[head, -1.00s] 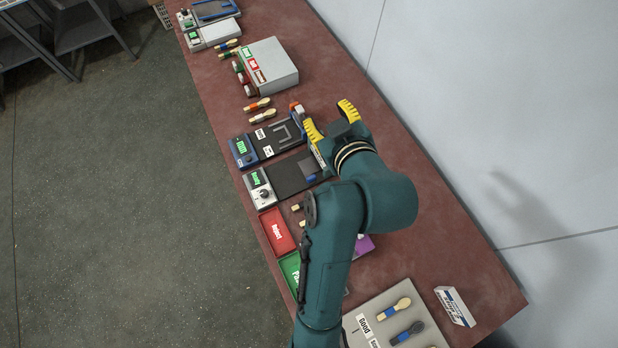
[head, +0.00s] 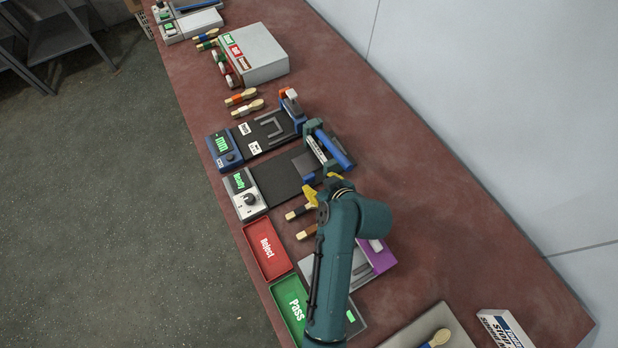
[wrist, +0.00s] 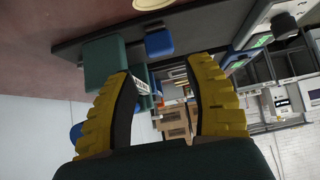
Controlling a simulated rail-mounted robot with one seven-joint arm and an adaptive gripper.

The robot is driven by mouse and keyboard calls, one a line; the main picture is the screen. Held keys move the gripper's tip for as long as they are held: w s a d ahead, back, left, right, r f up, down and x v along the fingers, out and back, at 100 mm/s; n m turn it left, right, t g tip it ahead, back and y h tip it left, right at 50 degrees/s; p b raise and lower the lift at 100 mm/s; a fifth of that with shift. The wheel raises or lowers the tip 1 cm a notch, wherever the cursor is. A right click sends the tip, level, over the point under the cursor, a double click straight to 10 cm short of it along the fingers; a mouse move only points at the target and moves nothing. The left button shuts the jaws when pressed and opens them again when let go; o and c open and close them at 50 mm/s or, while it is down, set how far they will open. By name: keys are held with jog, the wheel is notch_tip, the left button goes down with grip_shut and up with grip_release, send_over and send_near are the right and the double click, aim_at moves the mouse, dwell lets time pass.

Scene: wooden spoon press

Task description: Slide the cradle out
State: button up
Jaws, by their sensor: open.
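The press marked Ready (head: 265,182) has a dark bed and a grey control box with a knob. A teal and blue frame (head: 335,153) stands over its right end. A dark grey plate (head: 306,164) lies on the bed under it, with a small blue tab at its near edge; this looks like the cradle. My gripper (head: 321,187) is open and empty, just on the near side of that tab. In the wrist view, the yellow fingers (wrist: 163,72) are spread, with a blue block (wrist: 159,42) ahead of them and a teal post (wrist: 104,62) close to the left finger.
A second blue device (head: 270,133) stands beyond the press. Wooden spoons lie close to my gripper, partly hidden by my arm. A red Reject tray (head: 267,250) and a green Pass tray (head: 292,304) line the table's left edge. The table right of the press is clear.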

aim_at(310, 178)
jog(key=b+x, duration=0.2)
jog(key=x, duration=0.6)
jog(key=shift+w+f, duration=0.15)
jog(key=shift+c, duration=0.4)
grip_shut()
